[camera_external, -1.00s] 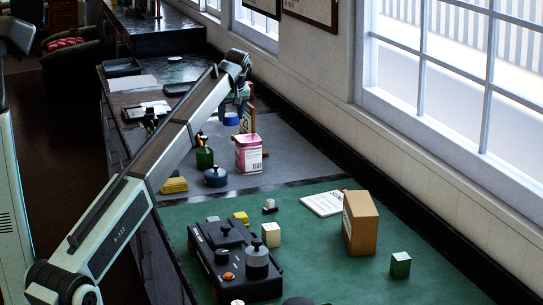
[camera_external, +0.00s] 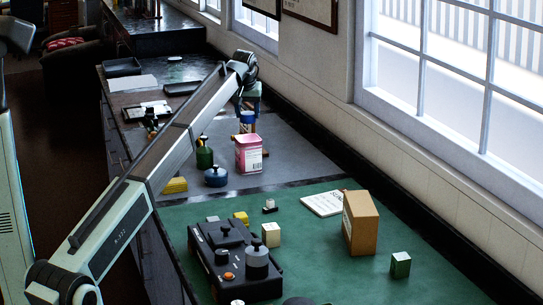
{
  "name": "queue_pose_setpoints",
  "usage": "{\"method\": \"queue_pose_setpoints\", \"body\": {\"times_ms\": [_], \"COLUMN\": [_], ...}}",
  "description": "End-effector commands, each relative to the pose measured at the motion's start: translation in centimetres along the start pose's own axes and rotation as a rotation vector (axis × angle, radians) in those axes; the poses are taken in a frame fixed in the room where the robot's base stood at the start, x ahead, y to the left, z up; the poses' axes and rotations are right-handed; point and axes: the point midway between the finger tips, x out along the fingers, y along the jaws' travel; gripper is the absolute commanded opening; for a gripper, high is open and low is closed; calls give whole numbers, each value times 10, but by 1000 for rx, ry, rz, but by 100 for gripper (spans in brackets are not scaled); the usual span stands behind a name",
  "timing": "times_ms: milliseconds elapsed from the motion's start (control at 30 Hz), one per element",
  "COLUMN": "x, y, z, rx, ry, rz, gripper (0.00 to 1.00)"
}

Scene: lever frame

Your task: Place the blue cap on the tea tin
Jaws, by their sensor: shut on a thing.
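My gripper (camera_external: 248,101) hangs over the far grey counter and is shut on the blue cap (camera_external: 248,117). The cap is above and behind a pink tin (camera_external: 249,155) with a white label, apart from its top in the picture. A small brown and yellowish item (camera_external: 246,128) shows just under the cap, partly hidden; I cannot tell whether the cap touches it. I cannot tell from the labels which container is the tea tin. The fingertips are small and dark here.
A dark blue lidded pot (camera_external: 215,177), a green bottle (camera_external: 204,156) and a yellow block (camera_external: 174,185) stand near the pink tin. On the green mat (camera_external: 330,255) are a black device (camera_external: 235,262), a cardboard box (camera_external: 360,222) and small blocks. The wall is close on the right.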

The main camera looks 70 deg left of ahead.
Motion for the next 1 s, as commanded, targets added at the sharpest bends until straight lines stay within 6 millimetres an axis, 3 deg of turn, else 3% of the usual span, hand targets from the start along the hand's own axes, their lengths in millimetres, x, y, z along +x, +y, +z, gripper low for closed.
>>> {"method": "queue_pose_setpoints", "body": {"times_ms": [500,933,967,1000], "x": [49,54,54,53], "y": [0,0,0,0], "z": [21,22,22,22], "rx": [-1,-1,-1,-1], "ry": [0,0,1,1], "rz": [-1,-1,-1,-1], "gripper": [27,27,56,60]}}
